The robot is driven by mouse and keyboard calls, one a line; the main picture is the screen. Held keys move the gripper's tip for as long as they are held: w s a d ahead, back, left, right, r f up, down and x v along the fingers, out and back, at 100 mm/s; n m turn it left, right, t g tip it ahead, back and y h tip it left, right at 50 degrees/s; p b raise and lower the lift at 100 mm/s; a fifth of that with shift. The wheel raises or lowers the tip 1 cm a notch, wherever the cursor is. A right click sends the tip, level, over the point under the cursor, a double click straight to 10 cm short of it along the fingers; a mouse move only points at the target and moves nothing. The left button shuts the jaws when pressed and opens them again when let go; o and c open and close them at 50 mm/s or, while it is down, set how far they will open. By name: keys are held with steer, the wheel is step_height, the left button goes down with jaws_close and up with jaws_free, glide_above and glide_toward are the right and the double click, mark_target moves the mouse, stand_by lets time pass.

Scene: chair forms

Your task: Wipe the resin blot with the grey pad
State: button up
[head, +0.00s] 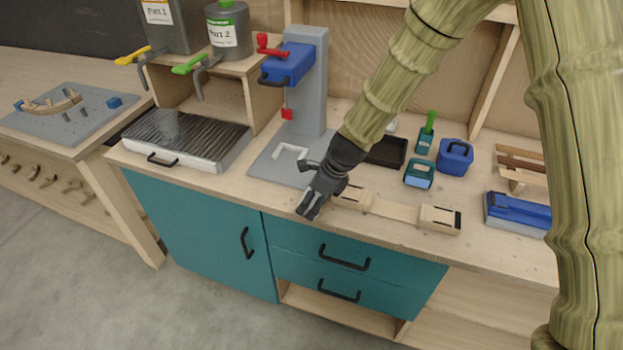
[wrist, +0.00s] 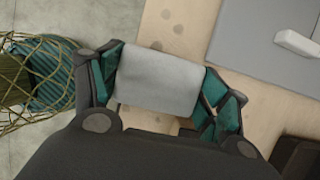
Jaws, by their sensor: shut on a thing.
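The grey pad (wrist: 158,82) sits between the two fingers of my gripper (wrist: 157,86) in the wrist view, and the fingers are shut on it. Several brownish spots, which look like the resin blot (wrist: 172,30), mark the pale wooden top just beyond the pad. I cannot tell whether the pad touches the wood. In the head view my gripper (head: 309,206) points down at the bench's front edge, in front of the grey press plate. The pad and the spots cannot be made out there.
The grey press plate (head: 268,167) with a white bracket (head: 290,152) lies behind my gripper. A pale wooden piece (head: 395,210) lies close on its right. A black tray (head: 387,151) and blue tub (head: 455,160) stand farther right. A ribbed drain tray (head: 190,138) is left.

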steer(key=shift+w+r+p, duration=0.15)
steer(key=shift+r+p, duration=2.5)
steer(key=shift+r, duration=0.85)
